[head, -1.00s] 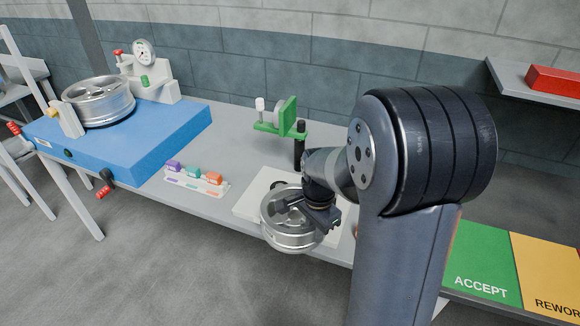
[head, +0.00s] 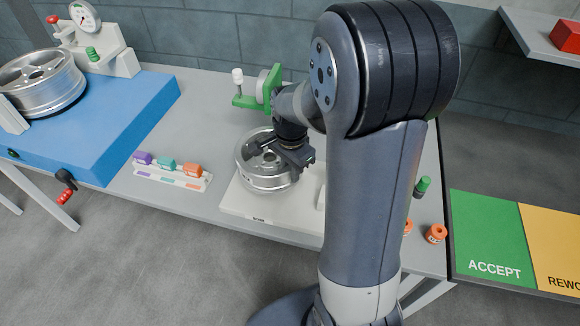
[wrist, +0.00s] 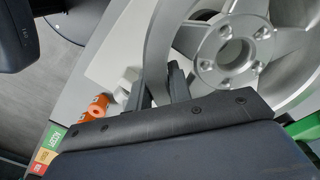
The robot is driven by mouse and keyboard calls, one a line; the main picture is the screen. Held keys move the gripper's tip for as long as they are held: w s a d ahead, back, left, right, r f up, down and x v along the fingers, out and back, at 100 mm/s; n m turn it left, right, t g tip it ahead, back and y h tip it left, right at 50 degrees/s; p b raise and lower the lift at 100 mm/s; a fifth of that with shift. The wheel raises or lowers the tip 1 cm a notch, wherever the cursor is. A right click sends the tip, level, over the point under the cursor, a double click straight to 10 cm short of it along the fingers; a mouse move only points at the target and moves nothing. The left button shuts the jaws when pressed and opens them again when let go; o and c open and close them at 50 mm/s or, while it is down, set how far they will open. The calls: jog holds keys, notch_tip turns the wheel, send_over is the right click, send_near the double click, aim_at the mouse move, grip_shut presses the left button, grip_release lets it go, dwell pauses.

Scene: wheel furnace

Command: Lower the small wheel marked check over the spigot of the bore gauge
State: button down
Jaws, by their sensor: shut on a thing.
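A small silver spoked wheel (head: 262,180) is held roughly level over the white plate (head: 232,203) on the bench. No check mark is readable on it. My gripper (head: 281,157) is shut on the wheel from its right side. In the wrist view, the wheel's hub with its open centre and bolt holes (wrist: 232,55) faces me, and my gripper (wrist: 162,86) is at its rim. I take the plate, with a small unreadable label on its front, for the bore gauge's base. The spigot is not visible; whether the wheel touches anything below is unclear.
A green stand with a white knob (head: 246,101) is close behind the wheel. A blue balancing table (head: 130,125) with a larger wheel (head: 40,85) is at left. A tray of coloured weights (head: 172,172) lies between. Orange pieces (head: 436,233) are at right.

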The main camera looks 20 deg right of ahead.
aim_at(291, 184)
jog(key=shift+w, duration=0.1)
jog(key=shift+f+b, duration=1.15)
jog(key=shift+f, duration=0.3)
jog(key=shift+f, duration=0.2)
dwell(0.4)
jog(key=shift+f+b, duration=0.35)
jog(key=shift+f+b, duration=0.65)
jog(key=shift+f, duration=0.2)
dwell(0.3)
jog(key=c, duration=1.2)
grip_release()
notch_tip(291, 184, up, 11)
jog(key=shift+f, duration=0.1)
